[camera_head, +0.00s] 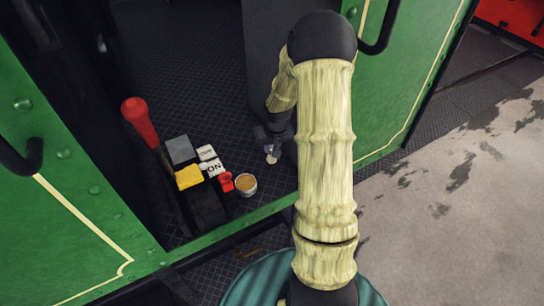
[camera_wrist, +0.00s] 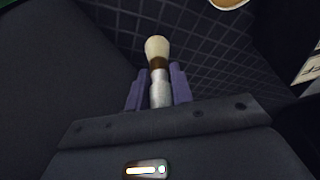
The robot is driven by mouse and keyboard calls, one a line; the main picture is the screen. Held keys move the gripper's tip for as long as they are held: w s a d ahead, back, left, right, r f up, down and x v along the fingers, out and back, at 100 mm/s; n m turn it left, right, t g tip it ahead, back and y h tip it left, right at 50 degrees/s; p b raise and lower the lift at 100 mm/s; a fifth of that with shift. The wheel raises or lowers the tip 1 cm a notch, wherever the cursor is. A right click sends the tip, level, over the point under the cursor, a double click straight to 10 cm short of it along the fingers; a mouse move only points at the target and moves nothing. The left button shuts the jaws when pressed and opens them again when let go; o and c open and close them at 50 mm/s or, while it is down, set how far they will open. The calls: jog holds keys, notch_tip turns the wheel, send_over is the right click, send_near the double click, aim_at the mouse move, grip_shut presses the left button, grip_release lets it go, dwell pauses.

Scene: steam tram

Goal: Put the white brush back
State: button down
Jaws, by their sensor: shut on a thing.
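The white brush (camera_wrist: 157,47) has a pale cream bristle head, a brown band and a silvery handle. My gripper (camera_wrist: 158,88) is shut on its handle, with a purple finger on each side, and the bristle end points away from the gripper. In the head view my gripper (camera_head: 273,140) hangs over the dark ribbed floor, to the right of the small objects. A small pale bit of the brush (camera_head: 272,158) shows below the fingers there. My arm hides the area to the right of the gripper.
A round tin (camera_head: 246,185), a red item (camera_head: 226,181), white lettered blocks (camera_head: 211,165), a yellow block (camera_head: 189,176) and a grey block (camera_head: 180,150) cluster at left. A red-handled lever (camera_head: 140,120) rises beside them. Green panels (camera_head: 85,170) flank the opening.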

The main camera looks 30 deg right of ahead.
jog(key=shift+f, duration=0.5)
jog(key=shift+f, duration=0.1)
jog(key=shift+f+p, duration=0.3)
jog(key=shift+f, duration=1.5)
jog(key=c, duration=1.2)
grip_release()
jog(key=b+v, duration=0.1)
jog(key=v, duration=1.1)
